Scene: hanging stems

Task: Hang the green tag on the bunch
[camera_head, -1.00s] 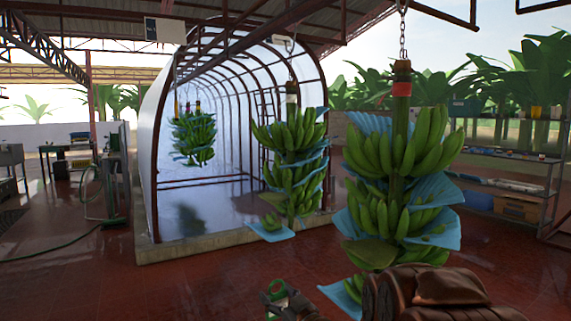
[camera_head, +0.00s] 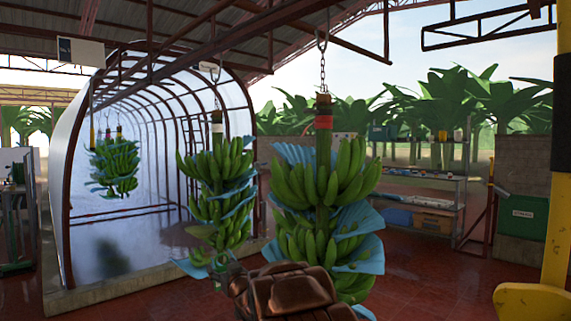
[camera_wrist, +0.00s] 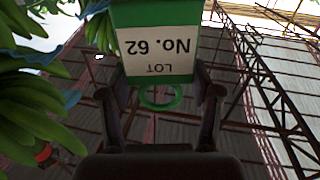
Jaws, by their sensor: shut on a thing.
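My gripper (camera_wrist: 160,85) is shut on the green tag (camera_wrist: 158,14), which has a white label reading "LOT No. 62", upside down in the wrist view, and a green ring (camera_wrist: 160,97). In the head view my brown arm hides most of the gripper and tag. The nearest banana bunch (camera_head: 325,185) hangs from a chain, with a red band on its stem and blue sheets between its hands. A second bunch (camera_head: 217,190) with a white band hangs to its left. Bananas (camera_wrist: 35,95) show at left in the wrist view, apart from the tag.
A third bunch (camera_head: 115,165) hangs inside the arched tunnel (camera_head: 75,150). Shelves (camera_head: 425,178) with boxes stand behind at right. A yellow post (camera_head: 556,200) rises at the right edge. Red floor (camera_head: 420,270) is open at lower right.

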